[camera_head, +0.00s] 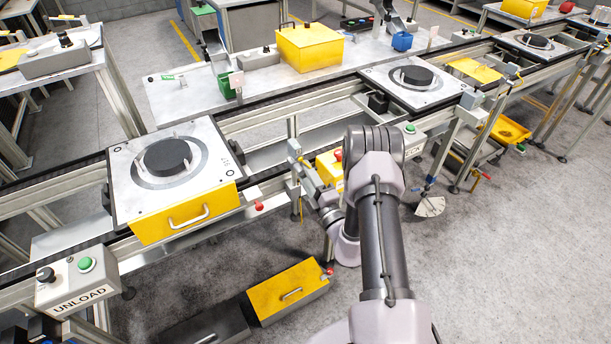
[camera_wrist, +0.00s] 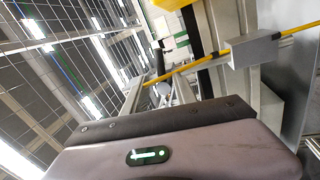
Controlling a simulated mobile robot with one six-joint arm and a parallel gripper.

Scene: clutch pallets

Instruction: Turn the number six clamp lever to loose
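I cannot pick out a number six mark on any lever in these frames. Several small levers with red knobs show in the head view: one red knob (camera_head: 258,206) is beside the near pallet (camera_head: 137,203), and another red knob (camera_head: 338,155) is close to my arm's elbow. The near pallet carries a black disc (camera_head: 168,157). My gripper (camera_head: 300,158) seems to be at the conveyor edge left of my arm, small and partly hidden, so its fingers are unclear. In the wrist view only a mauve housing of mine with a green light shows; no fingertips appear.
An UNLOAD button box (camera_head: 78,283) stands at the lower left, and a yellow bin (camera_head: 290,291) is low by the floor. A far pallet (camera_head: 414,87) sits further along the conveyor. Open floor lies to the right.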

